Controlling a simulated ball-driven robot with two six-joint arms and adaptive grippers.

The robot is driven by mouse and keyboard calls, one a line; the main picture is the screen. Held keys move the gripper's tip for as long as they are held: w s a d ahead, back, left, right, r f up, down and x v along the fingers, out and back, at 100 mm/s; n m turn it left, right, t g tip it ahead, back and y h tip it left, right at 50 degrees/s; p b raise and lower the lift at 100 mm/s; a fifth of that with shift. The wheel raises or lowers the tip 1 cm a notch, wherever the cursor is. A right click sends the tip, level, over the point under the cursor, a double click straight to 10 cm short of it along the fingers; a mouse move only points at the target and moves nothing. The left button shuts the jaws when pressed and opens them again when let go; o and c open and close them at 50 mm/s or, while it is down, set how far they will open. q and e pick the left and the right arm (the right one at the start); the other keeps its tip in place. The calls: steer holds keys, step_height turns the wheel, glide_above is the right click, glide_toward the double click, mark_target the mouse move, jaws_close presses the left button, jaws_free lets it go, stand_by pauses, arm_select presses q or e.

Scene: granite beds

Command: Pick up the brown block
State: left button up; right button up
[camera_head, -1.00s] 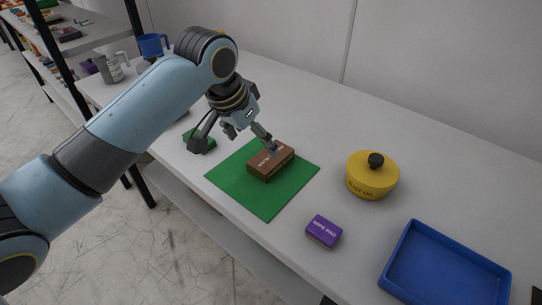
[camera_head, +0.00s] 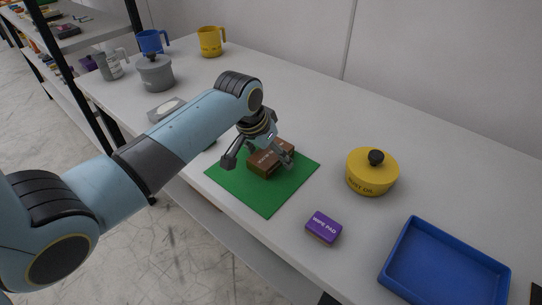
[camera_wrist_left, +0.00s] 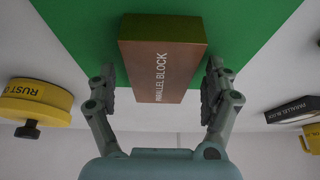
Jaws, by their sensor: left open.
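The brown block (camera_head: 265,162), lettered "PARALLEL BLOCK", lies on a green mat (camera_head: 268,199) on the table. My left gripper (camera_head: 262,165) is over the block with its fingers spread, one on either side of it in the head view. In the left wrist view the block (camera_wrist_left: 160,70) sits ahead of and between the two open fingers of my left gripper (camera_wrist_left: 160,85), with gaps at both sides. The gripper hides part of the block in the head view. My right gripper is not in view.
A yellow lidded pot (camera_head: 371,176) labelled "RUST", a purple wipe pad (camera_head: 323,226) and a blue tray (camera_head: 402,243) stand right of the mat. A grey pot (camera_head: 156,75), a yellow mug (camera_head: 211,42) and a blue mug (camera_head: 150,41) stand farther back.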

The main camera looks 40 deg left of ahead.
arm_select(q)
jaws_close()
steer(key=shift+w+r, duration=0.15)
steer(key=shift+r, duration=0.05)
stand_by(0.4)
